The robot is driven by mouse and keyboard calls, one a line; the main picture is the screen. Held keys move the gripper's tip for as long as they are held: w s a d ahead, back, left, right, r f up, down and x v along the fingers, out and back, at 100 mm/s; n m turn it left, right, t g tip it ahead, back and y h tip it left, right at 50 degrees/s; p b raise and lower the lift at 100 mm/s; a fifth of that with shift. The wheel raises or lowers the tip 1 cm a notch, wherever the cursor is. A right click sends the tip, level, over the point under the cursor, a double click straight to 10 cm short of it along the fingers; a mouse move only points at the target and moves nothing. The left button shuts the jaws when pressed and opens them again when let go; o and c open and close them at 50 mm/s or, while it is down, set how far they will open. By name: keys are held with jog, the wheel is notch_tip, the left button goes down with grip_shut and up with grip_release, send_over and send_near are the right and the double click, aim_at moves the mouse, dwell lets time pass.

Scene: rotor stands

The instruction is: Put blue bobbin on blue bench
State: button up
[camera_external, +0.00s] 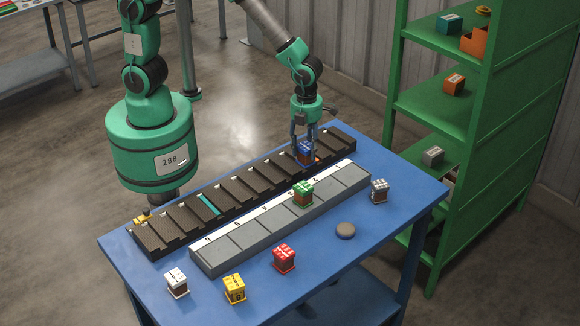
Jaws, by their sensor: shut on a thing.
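The blue bobbin (305,154) is between the fingers of my gripper (304,146), near the right end of the dark slotted rack. The gripper points down and is shut on it. I cannot tell whether the bobbin rests in a slot or is just above it. A bit of orange shows beside its lower part. The blue bench (390,262) is the blue-topped table under the rack. The fingertips are partly hidden by the bobbin.
The dark rack (150,238) lies behind a grey tray (235,252) holding a green bobbin (303,194). White (176,282), yellow (234,288), red (284,258) and grey (379,190) bobbins and a round grey piece (345,230) stand in front. Green shelves (440,105) stand right.

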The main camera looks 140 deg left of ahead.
jog(key=w+a+p, duration=0.3)
jog(key=w+a, duration=0.8)
jog(key=a, duration=0.4)
jog(key=w+a+p, duration=0.3)
jog(key=w+a, duration=0.9)
jog(key=a, duration=0.2)
jog(key=shift+w+a+f, duration=0.3)
jog(key=shift+a+f, duration=0.1)
jog(key=shift+f, duration=0.05)
jog(key=shift+w+a+f, duration=0.2)
jog(key=shift+a, duration=0.35)
jog(key=shift+w+a+f, duration=0.15)
jog(key=shift+a+f, duration=0.05)
jog(key=shift+a, duration=0.3)
jog(key=shift+c, duration=0.2)
jog(key=p, duration=0.1)
send_over(415, 185)
jog(key=shift+f, duration=2.9)
jog(key=shift+f, duration=0.15)
jog(key=shift+f+p, duration=0.4)
jog(key=shift+f, duration=1.6)
jog(key=shift+f, duration=0.15)
